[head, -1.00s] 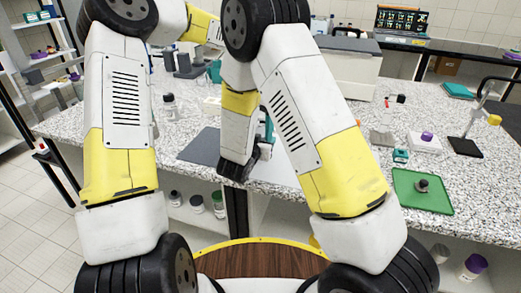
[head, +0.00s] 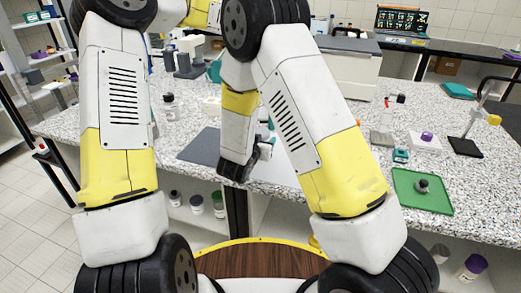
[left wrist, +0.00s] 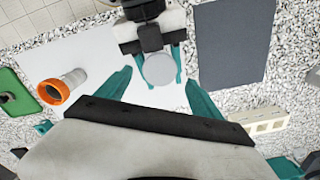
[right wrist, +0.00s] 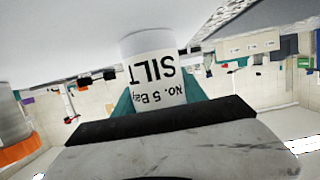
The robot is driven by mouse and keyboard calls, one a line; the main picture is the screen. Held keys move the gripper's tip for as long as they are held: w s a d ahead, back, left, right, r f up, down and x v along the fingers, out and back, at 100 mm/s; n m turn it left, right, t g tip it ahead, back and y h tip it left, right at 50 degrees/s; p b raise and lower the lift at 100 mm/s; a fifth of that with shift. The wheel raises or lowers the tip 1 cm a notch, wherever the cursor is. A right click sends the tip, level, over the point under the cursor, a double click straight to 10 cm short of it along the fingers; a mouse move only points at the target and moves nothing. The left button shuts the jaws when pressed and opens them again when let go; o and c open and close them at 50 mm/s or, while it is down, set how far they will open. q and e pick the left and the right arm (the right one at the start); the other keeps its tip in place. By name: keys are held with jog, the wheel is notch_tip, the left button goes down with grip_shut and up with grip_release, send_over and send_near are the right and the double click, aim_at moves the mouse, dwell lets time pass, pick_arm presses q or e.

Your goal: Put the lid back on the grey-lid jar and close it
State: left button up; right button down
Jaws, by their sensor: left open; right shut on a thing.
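The jar (right wrist: 155,68) is white with a label reading "No. 5 Bay SILT". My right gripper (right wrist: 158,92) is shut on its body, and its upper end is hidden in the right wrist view. In the left wrist view a flat pale grey disc, the grey lid (left wrist: 159,69), shows on top of the jar between the right fingers. I cannot tell how tightly it sits. My left gripper (left wrist: 159,79) is open, with its teal fingers apart on either side of the lid in that view. Contact is not clear. In the head view my right arm hides the jar.
An orange-rimmed vessel (left wrist: 62,84) is on the white mat (left wrist: 95,55) beside the jar. A green tray (head: 421,192) with a small dark object lies at the bench's right. A pale block (left wrist: 259,123) is near my left gripper.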

aim_at(260, 132)
pick_arm(q)
jog(key=shift+r, duration=0.1)
jog(key=shift+c, duration=0.4)
jog(key=shift+r+n, duration=0.15)
jog(key=shift+n, duration=0.25)
notch_tip(260, 132, up, 3)
jog(key=n, duration=0.4)
jog(key=shift+f, duration=0.2)
jog(key=shift+f, duration=4.05)
